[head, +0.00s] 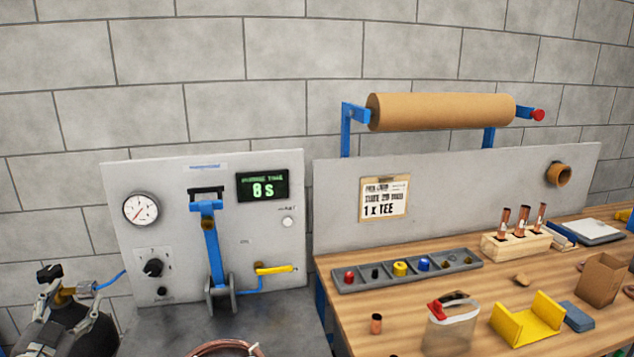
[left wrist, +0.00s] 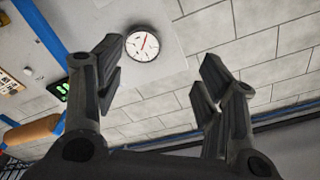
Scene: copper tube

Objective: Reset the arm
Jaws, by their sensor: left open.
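My left gripper (head: 70,312) is at the lower left of the head view, in front of the left end of the grey panel (head: 120,240). Beside it a black knob and a brass fitting (head: 64,295) with a blue hose show. In the left wrist view the gripper (left wrist: 158,78) has its dark fingers wide apart and nothing between them. The round white gauge (left wrist: 143,44) shows beyond the fingers, apart from them. In the head view the gauge (head: 141,208) is at the panel's upper left. My right gripper is in neither view.
The panel bears a blue lever (head: 212,250), a yellow handle (head: 274,269) and a display (head: 262,186) reading 8 s. A copper coil (head: 228,348) lies at the bottom edge. The wooden bench (head: 400,310) at right holds a parts tray, copper tubes and a yellow cradle (head: 530,320).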

